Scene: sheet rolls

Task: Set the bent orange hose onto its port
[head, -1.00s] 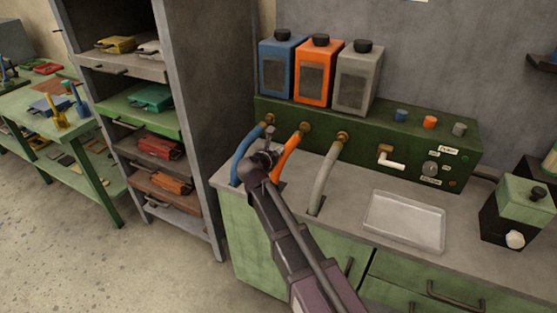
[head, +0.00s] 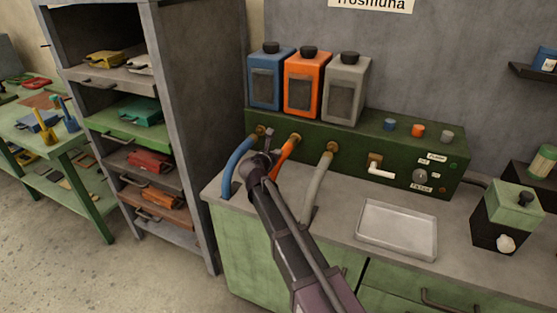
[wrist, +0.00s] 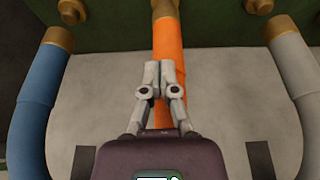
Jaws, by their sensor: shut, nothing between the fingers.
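The orange hose (head: 284,153) runs up to a brass fitting (head: 295,139) on the green panel, partly hidden by my arm in the head view. In the wrist view the orange hose (wrist: 168,48) runs straight up the middle to a brass collar (wrist: 165,8) at the top edge. I cannot tell whether it is fully seated on its port.
A blue hose (head: 236,160) is close on the left and a grey hose (head: 319,180) on the right. Blue, orange and grey tanks (head: 305,84) stand above the green panel (head: 400,155). A tray (head: 397,229) lies on the counter at right.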

